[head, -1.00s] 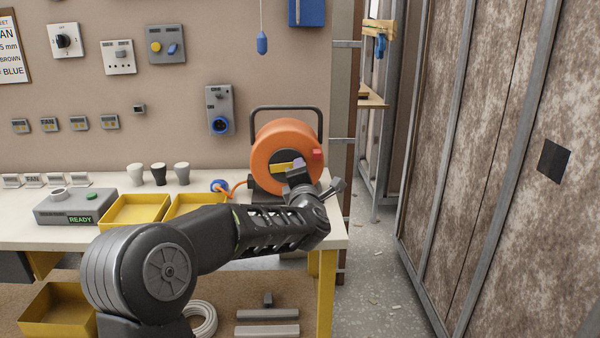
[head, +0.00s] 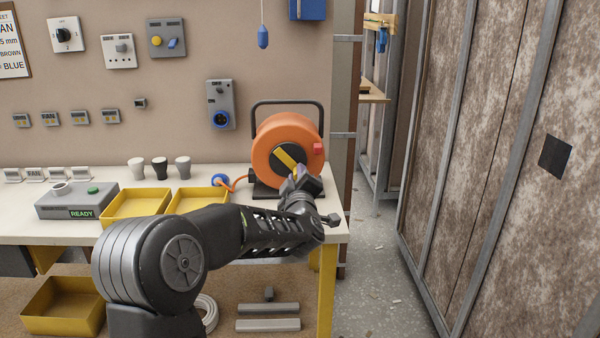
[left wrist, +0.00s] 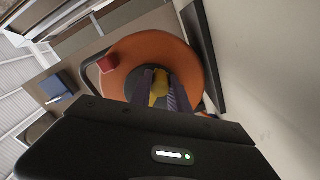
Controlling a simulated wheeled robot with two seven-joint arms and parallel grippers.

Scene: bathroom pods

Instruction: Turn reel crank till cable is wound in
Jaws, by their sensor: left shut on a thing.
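The orange cable reel (head: 268,135) stands upright on the bench's right end, under a dark carrying handle. Its yellow crank (head: 285,157) slants from upper left to lower right across the dark hub. My left gripper (head: 299,172) is at the crank's lower right end. In the left wrist view, its two fingers (left wrist: 160,92) are shut on a yellow part of the crank (left wrist: 158,84), in front of the orange drum (left wrist: 178,50). An orange cable (head: 238,183) runs from the reel to a blue plug (head: 220,180) lying on the bench. My right gripper is out of view.
Two yellow trays (head: 135,205) (head: 196,200) stand left of the reel, with several cups behind. A grey box reading READY (head: 70,203) is farther left. A grey socket unit (head: 220,105) hangs on the wall.

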